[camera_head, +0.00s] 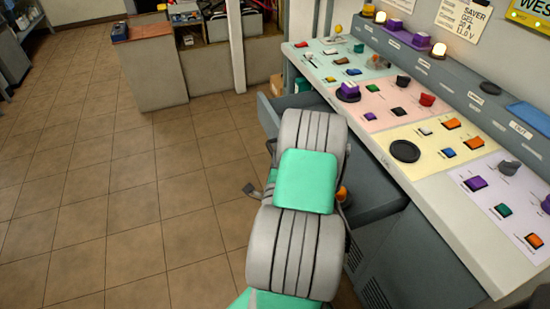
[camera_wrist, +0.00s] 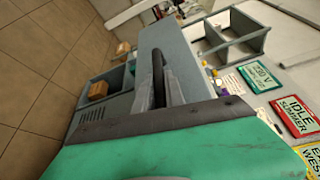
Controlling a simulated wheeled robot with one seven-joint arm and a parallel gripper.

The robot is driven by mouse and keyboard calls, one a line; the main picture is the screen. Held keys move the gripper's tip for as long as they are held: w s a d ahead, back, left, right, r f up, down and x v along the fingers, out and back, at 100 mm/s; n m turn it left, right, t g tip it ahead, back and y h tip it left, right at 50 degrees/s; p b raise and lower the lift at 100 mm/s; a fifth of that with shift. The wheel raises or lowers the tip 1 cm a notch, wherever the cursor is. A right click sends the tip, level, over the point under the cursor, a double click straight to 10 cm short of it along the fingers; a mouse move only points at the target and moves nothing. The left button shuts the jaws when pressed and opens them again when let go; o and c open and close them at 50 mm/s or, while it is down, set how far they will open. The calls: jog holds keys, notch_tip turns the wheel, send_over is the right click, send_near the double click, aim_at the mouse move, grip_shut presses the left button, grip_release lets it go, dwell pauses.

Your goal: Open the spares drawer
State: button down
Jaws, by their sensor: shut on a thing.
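A grey drawer (camera_head: 268,116) stands partly out from under the console, left of its controls in the head view. My arm covers much of its front there. In the wrist view, a grey front panel (camera_wrist: 178,42) carries a long dark bar handle (camera_wrist: 157,62). My gripper (camera_wrist: 158,88) is at this handle, its grey fingers closed around the bar. The fingers and handle are hidden behind my arm in the head view. I cannot read a label on this drawer front.
The sloped console (camera_head: 420,130) with coloured switches runs along the right, close to my arm. A grey divided box (camera_wrist: 235,35) shows beyond the panel. A low cabinet (camera_head: 155,72) stands at the back. The tiled floor (camera_head: 100,190) on the left is clear.

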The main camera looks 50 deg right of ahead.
jog(key=c, duration=1.4)
grip_release()
jog(key=shift+a, duration=0.1)
jog(key=b+v, duration=0.3)
jog(key=v, duration=0.4)
jog(key=shift+s+a, duration=0.25)
jog(key=shift+a, duration=0.05)
jog(key=shift+w, duration=0.1)
